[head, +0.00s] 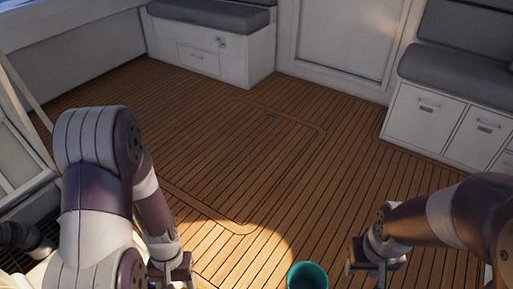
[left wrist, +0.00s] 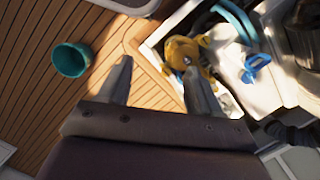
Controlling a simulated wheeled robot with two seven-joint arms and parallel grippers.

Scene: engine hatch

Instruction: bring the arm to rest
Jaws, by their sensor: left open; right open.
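My left arm comes in from the left in the head view, bent, with its gripper (head: 170,275) low and cut off by the bottom edge. In the left wrist view the left gripper (left wrist: 158,78) has its two fingers wide apart with nothing held between them. My right arm reaches in from the right in the head view. Its gripper (head: 375,262) hangs over the deck, right of the teal bucket (head: 307,276), apart from it; its fingertips are hard to make out. The bucket also shows in the left wrist view (left wrist: 70,60), left of the fingers.
The wooden deck (head: 220,130) is largely clear, with a flush hatch outline and small latch (head: 271,115). Cushioned white lockers (head: 205,50) stand at the back and right (head: 440,120). In the left wrist view, a yellow part (left wrist: 183,50) and blue part (left wrist: 257,65) lie close beyond the right finger.

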